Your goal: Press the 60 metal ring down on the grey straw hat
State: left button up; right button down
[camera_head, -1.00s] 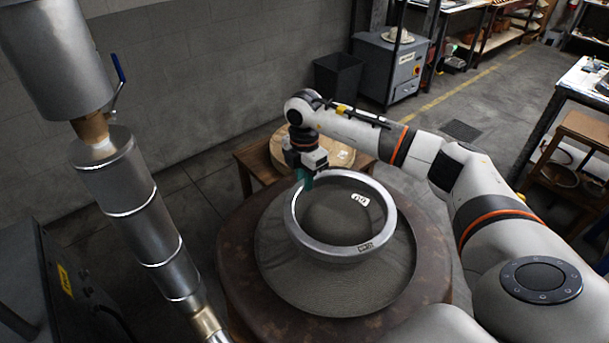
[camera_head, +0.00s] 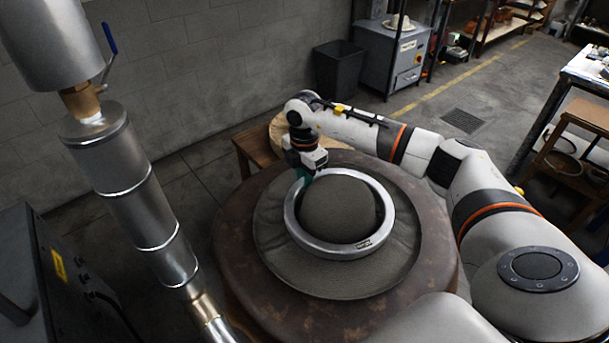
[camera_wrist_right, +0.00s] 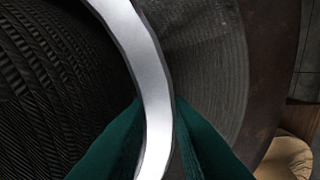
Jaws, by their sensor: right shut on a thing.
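The grey straw hat (camera_head: 340,208) sits with its domed crown up and its wide brim (camera_head: 272,250) spread on a round brown table. The metal ring (camera_head: 322,249) encircles the crown in the head view, low around it. I cannot tell whether it touches the brim all round. My right gripper (camera_head: 305,180) is shut on the ring's far-left side. In the right wrist view, the teal fingers (camera_wrist_right: 155,120) pinch the ring's silver band (camera_wrist_right: 152,75), with ribbed straw on both sides. My left gripper is not in view.
The round brown table (camera_head: 432,245) has bare margin around the brim. A wooden stool (camera_head: 250,150) stands behind it. Metal pipework (camera_head: 135,190) rises at the left. A dark bin (camera_head: 340,68) and grey cabinet (camera_head: 388,60) stand by the back wall.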

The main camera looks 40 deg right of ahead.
jog(key=shift+f+b, duration=0.4)
jog(key=shift+f, duration=0.2)
dwell(1.0)
jog(key=shift+s+a+f, duration=0.1)
jog(key=shift+s+f, duration=0.1)
jog(key=shift+f, duration=0.15)
dwell(1.9)
jog(key=shift+r, duration=0.2)
dwell(2.9)
